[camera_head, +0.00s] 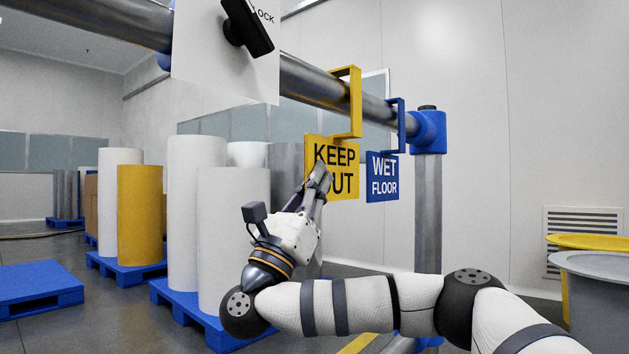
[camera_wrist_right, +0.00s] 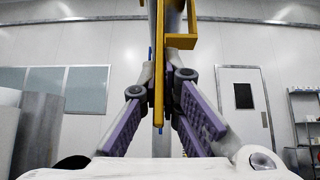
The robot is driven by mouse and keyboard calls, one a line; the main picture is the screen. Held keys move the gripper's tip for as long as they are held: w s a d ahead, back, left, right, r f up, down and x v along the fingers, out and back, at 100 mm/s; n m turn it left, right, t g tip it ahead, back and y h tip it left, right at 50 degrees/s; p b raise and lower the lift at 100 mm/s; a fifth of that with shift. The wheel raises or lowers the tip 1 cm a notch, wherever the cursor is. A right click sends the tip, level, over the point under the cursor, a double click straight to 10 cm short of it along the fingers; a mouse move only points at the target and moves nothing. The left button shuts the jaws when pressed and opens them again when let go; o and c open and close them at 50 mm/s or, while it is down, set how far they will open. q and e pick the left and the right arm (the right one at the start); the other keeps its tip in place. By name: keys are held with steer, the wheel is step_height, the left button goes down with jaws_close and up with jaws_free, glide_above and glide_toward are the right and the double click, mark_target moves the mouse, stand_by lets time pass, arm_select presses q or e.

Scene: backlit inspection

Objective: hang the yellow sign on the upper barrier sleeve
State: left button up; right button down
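The yellow sign (camera_head: 345,182) reads "KEEP" with a second word partly covered by my right gripper (camera_head: 322,172). Its yellow bracket (camera_head: 355,100) is at the upper metal rail (camera_head: 312,84) and reaches above and below it; I cannot tell whether it rests on the rail. In the right wrist view the sign (camera_wrist_right: 158,75) is edge-on between the two fingers of my right gripper (camera_wrist_right: 162,88), which close in on its lower part. The fingertips appear to pinch it. My left gripper is not in view.
A blue "WET FLOOR" sign (camera_head: 382,178) hangs just right of the yellow sign, near the blue post fitting (camera_head: 428,132). A white panel with a black object (camera_head: 225,60) is at the upper left. White rolls (camera_head: 232,240) on blue pallets stand behind my arm.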

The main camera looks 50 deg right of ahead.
steer(key=shift+f, duration=0.25)
steer(key=c, duration=1.7)
jaws_free()
